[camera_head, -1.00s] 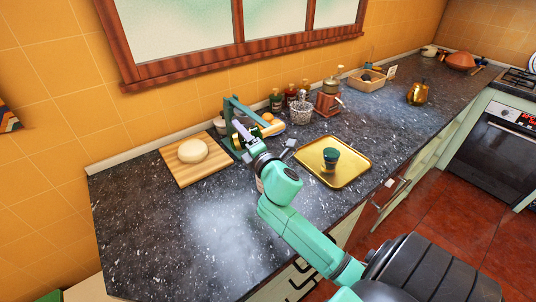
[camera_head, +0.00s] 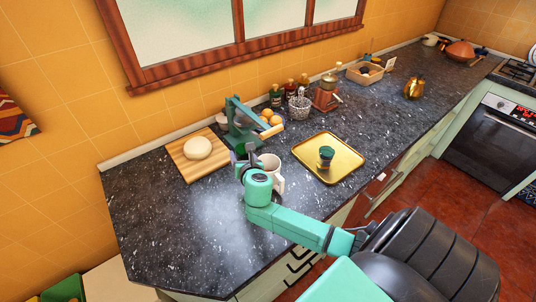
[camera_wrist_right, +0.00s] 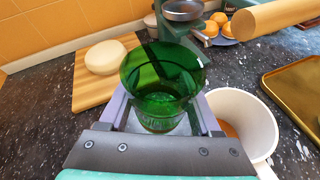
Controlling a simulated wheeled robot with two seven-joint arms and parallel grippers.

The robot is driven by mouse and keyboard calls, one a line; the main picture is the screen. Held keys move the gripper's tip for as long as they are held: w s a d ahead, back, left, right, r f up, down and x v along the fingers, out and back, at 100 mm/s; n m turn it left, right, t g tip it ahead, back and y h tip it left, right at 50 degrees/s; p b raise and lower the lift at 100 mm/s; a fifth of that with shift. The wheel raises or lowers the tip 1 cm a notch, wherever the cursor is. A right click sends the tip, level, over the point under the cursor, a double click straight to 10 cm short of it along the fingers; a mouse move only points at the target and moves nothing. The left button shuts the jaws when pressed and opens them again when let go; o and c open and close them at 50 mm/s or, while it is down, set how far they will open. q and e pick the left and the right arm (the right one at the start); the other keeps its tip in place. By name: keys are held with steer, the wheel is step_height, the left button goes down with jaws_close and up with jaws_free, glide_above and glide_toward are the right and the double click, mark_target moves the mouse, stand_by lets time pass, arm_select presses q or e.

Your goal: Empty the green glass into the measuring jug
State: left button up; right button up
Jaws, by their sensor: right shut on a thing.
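The green glass (camera_wrist_right: 160,85) is clear green and stands about upright between the fingers of my right gripper (camera_wrist_right: 161,108), which is shut on it. Whether it holds anything is unclear in the right wrist view. In the head view my right gripper (camera_head: 243,156) is over the counter beside the cutting board, and the glass is mostly hidden there. The jug also shows in the head view (camera_head: 271,165), partly behind my wrist. My left gripper is out of view.
A wooden board (camera_head: 183,171) with a pale dough ball (camera_head: 197,148) lies to the left. A green press (camera_head: 238,122) and oranges (camera_head: 270,117) stand behind. The front-left counter is clear.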

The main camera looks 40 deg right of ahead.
arm_select(q)
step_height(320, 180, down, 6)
steer(key=b, duration=0.4)
arm_select(e)
steer(key=shift+n+g+h, duration=0.3)
steer(key=shift+n+h, duration=0.1)
steer(key=shift+n, duration=0.1)
steer(key=f, duration=0.3)
steer(key=a+f, duration=0.1)
steer(key=f, duration=0.1)
steer(key=shift+w+a+f, duration=0.1)
steer(key=shift+w+f, duration=0.2)
steer(key=shift+w, duration=0.1)
step_height(320, 180, up, 5)
steer(key=p, duration=0.5)
steer(key=shift+f, duration=0.2)
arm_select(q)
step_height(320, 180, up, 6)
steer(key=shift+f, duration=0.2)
arm_select(e)
steer(key=shift+f, duration=0.15)
